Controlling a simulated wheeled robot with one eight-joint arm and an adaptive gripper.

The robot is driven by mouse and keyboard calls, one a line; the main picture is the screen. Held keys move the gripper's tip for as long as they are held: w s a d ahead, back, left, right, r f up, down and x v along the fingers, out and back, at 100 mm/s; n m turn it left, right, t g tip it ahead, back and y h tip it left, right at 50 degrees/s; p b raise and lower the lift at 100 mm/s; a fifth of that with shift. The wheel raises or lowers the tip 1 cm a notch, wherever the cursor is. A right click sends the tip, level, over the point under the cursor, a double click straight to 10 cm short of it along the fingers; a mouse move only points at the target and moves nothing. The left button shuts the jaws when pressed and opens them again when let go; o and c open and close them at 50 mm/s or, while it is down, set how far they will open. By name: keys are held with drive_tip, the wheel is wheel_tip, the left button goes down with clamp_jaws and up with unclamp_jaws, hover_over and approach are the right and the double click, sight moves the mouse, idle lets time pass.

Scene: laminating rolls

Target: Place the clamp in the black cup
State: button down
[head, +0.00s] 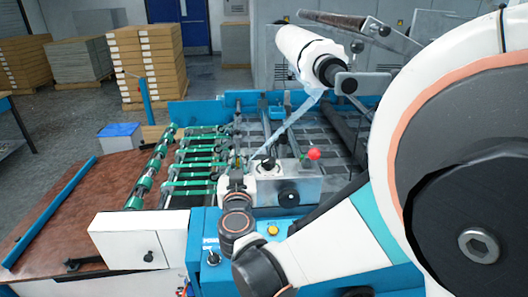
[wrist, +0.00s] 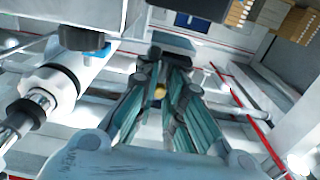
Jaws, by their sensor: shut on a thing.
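My gripper (wrist: 165,85) reaches away from the camera in the wrist view, its teal-grey fingers close together. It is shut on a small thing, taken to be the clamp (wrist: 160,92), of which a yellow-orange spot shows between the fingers. The fingers hide most of it. In the head view my gripper (head: 238,164) is small, above the front of the machine and left of its grey metal box. I cannot make out the black cup for certain in either view.
The laminating machine (head: 291,187) has a red-knobbed lever, green-banded rollers (head: 195,168) and a white film roll (head: 303,50) above. Stacked cartons stand behind.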

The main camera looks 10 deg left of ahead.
drive_tip(key=shift+w+f+b, duration=0.1)
drive_tip(key=shift+f+b, duration=1)
drive_tip(key=shift+f, duration=0.75)
drive_tip(key=shift+f, duration=0.2)
drive_tip(key=c, duration=2)
unclamp_jaws()
drive_tip(key=shift+r, duration=0.2)
